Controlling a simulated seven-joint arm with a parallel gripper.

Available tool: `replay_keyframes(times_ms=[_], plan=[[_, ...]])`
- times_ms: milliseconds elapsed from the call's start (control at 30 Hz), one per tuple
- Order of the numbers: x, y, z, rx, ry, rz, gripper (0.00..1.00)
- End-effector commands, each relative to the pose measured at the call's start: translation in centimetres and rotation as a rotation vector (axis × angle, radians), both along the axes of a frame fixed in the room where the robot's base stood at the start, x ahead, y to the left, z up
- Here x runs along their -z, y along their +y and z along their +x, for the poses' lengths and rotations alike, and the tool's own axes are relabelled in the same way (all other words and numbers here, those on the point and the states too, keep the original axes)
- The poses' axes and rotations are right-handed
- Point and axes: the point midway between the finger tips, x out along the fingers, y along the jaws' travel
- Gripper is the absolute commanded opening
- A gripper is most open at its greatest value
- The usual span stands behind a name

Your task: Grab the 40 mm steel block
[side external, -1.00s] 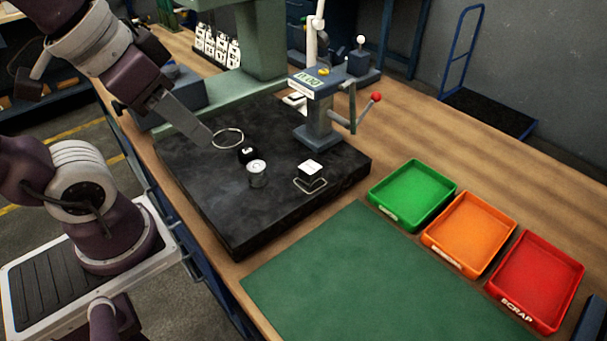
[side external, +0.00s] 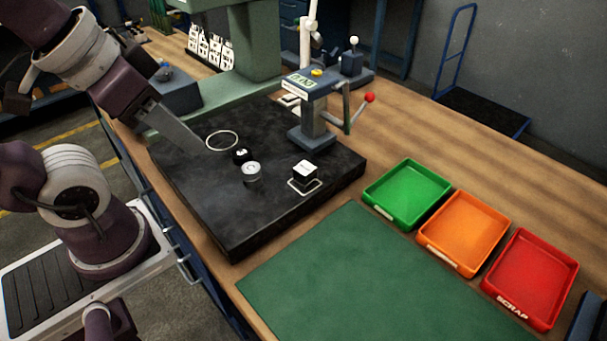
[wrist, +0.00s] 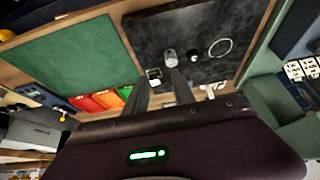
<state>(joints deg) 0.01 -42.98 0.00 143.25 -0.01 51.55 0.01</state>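A small square block (side external: 305,173) with a bright top stands on the dark surface plate (side external: 220,225), with a thin pale square outline around its base. It also shows in the wrist view (wrist: 153,73), close to the fingertips. A grey metal cylinder (side external: 251,173) stands to its left, and a small black piece (side external: 241,156) is just behind the cylinder. My gripper (side external: 204,152) is above the plate, left of these pieces and apart from them. In the wrist view its two fingers (wrist: 160,78) are spread with nothing held between them.
A pale ring (side external: 222,140) lies on the plate. A blue-grey device (side external: 312,110) with a red-knobbed lever stands behind the block. Green (side external: 407,190), orange (side external: 463,232) and red (side external: 530,278) trays line the right. The green mat (side external: 370,285) is clear.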

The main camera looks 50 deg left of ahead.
Motion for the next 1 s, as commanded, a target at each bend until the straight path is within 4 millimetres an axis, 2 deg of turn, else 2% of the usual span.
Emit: replay_keyframes(times_ms=[233,367,667,767,867,1000], plan=[[0.0,0.0,0.0,0.0,0.0,0.0,0.31],[0.0,0.0,0.0,0.0,0.0,0.0,0.55],[0.1,0.0,0.1,-0.006,0.01,-0.006,0.55],[0.9,-0.5,0.7,-0.073,0.122,-0.075,0.55],[2.4,-1.4,2.2,-0.23,0.35,-0.241,0.55],[4.6,-2.4,6.1,-0.527,0.694,-0.556,0.55]])
